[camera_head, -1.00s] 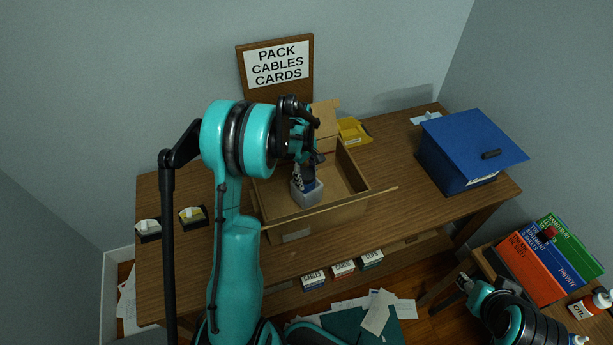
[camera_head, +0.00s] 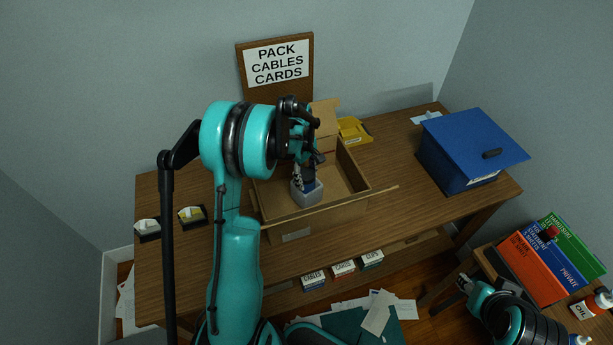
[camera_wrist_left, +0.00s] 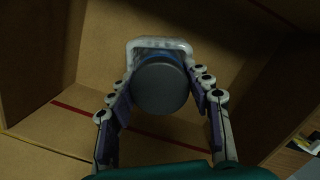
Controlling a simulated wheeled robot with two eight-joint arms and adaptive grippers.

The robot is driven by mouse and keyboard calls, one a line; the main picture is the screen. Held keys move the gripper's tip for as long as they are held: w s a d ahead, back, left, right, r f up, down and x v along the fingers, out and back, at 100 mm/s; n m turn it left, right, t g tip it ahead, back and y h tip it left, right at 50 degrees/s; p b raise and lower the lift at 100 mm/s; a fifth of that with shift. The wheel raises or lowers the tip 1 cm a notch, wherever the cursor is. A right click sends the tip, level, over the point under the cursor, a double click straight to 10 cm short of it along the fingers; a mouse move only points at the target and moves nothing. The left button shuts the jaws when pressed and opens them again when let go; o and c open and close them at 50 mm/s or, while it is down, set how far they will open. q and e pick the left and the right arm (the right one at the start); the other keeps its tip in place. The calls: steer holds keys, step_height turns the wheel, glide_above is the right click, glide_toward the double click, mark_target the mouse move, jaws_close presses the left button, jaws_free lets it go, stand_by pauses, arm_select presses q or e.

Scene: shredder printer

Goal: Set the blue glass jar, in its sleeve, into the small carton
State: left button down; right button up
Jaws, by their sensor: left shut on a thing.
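The blue glass jar (camera_head: 309,185) stands in a pale square sleeve (camera_head: 308,197). In the left wrist view its grey round lid (camera_wrist_left: 160,85) and the sleeve's whitish rim (camera_wrist_left: 158,43) show. My left gripper (camera_head: 304,172) is shut on the jar, one finger on each side of the lid in the left wrist view (camera_wrist_left: 162,105). Jar and sleeve are inside the open brown carton (camera_head: 348,202) on the table. I cannot tell whether the sleeve touches the carton floor. My right gripper (camera_head: 464,284) is at the lower right, away from the carton; its fingers are too small to judge.
A blue lidded box (camera_head: 465,155) is on the table's right. Small card holders (camera_head: 191,215) are on the left. Labelled boxes (camera_head: 343,269) sit on the shelf below.

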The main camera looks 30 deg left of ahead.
arm_select(q)
steer(key=shift+f+b, duration=0.65)
steer(key=shift+f, duration=0.15)
steer(key=c, duration=0.6)
jaws_free()
steer(key=shift+r, duration=0.1)
